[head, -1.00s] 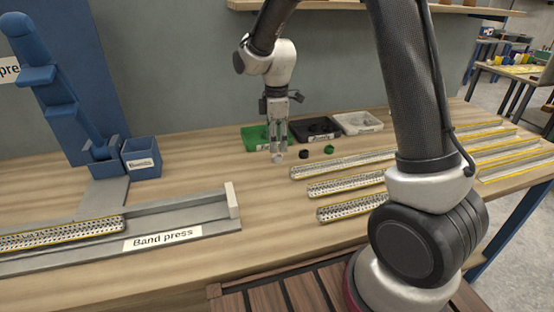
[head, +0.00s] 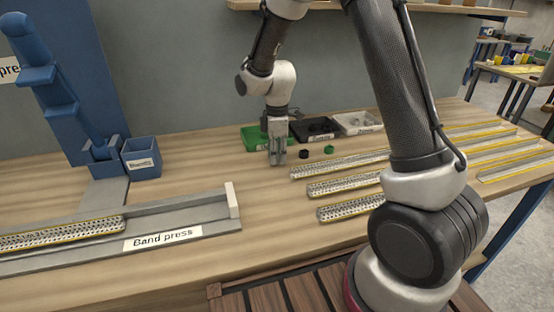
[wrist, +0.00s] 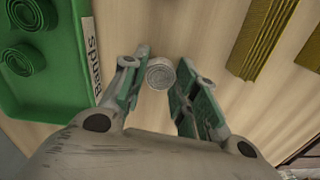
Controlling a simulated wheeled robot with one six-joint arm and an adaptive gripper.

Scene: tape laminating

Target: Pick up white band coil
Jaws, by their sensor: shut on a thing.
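The white band coil (wrist: 160,73) is a small round spiral roll seen between the fingertips in the wrist view. My gripper (wrist: 158,84) is shut on it, with one finger on each side. In the head view my gripper (head: 278,161) points straight down low over the wooden table, in front of the green tray (head: 255,137). The coil cannot be made out there; the fingers hide it.
Black (head: 304,154) and green (head: 328,149) coils stand just right of my gripper. Black (head: 314,130) and white (head: 358,124) trays are behind. Perforated strips (head: 335,167) lie to the right; the band press (head: 165,240) is front left.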

